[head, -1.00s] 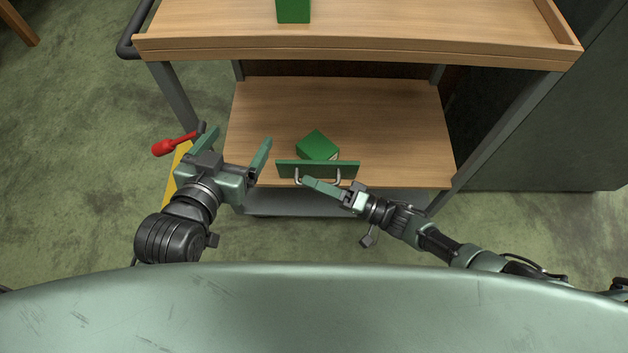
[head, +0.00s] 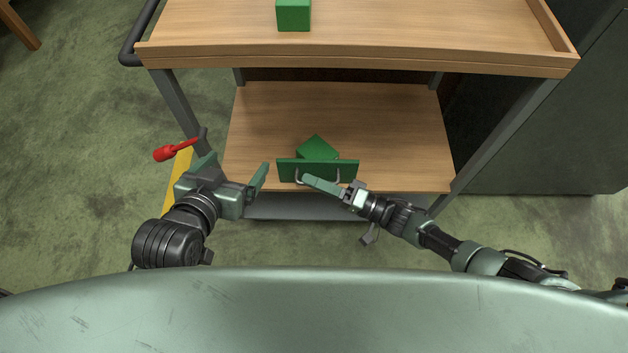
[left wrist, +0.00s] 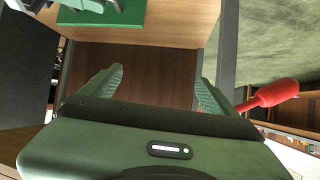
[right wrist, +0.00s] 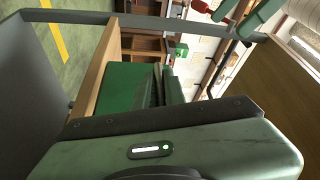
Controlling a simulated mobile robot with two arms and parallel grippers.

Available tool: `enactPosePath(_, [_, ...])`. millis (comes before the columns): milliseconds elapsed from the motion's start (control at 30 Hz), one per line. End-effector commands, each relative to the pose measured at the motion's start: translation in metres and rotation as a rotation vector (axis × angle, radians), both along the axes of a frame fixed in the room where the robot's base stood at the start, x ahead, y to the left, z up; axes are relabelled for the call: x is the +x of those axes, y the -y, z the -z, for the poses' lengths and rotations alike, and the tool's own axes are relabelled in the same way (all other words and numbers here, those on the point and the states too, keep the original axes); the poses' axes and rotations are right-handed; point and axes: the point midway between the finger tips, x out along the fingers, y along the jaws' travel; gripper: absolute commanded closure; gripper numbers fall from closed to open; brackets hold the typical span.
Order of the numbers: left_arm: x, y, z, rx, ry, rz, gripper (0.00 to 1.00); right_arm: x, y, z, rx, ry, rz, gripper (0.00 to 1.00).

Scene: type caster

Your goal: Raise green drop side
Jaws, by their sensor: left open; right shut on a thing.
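The green drop side (head: 318,172) is a flat panel with a pale bar handle at the front edge of the cart's lower shelf. In the head view it stands steeply, its exact tilt unclear. My right gripper (head: 318,184) is shut on its handle. The panel also shows at the top of the left wrist view (left wrist: 130,14). My left gripper (head: 236,170) is open and empty, left of the panel and apart from it. A red-gripped lever (head: 165,153) sits by the cart's left front leg, just beyond my left gripper; it also shows in the left wrist view (left wrist: 272,96).
A green block (head: 316,147) lies behind the panel on the lower shelf (head: 390,125). Another green block (head: 293,15) stands on the upper tray (head: 420,25). Cart legs flank the shelf. A dark grey cabinet (head: 545,130) stands at right. A yellow strip (head: 178,170) marks the floor at left.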

Motion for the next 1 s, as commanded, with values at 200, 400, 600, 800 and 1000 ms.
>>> enactPosePath(200, [0.000,0.000,0.000,0.000,0.000,0.000,0.10,0.002,0.000,-0.002,0.002,0.004,0.004,0.67])
enactPosePath(400, [0.000,0.000,0.000,-0.001,0.000,0.000,0.10,0.001,0.000,-0.001,0.001,0.002,0.002,0.67])
enactPosePath(600, [-0.001,0.000,0.000,0.000,-0.005,-0.001,0.10,-0.001,0.006,0.001,-0.002,0.000,0.002,0.67])
enactPosePath(800, [-0.012,-0.006,0.012,0.020,-0.086,-0.007,0.10,-0.013,0.036,0.004,-0.004,0.001,0.002,0.67])
enactPosePath(1000, [-0.019,-0.008,0.019,0.031,-0.129,-0.010,0.10,-0.023,0.063,0.007,-0.001,0.002,0.003,0.67])
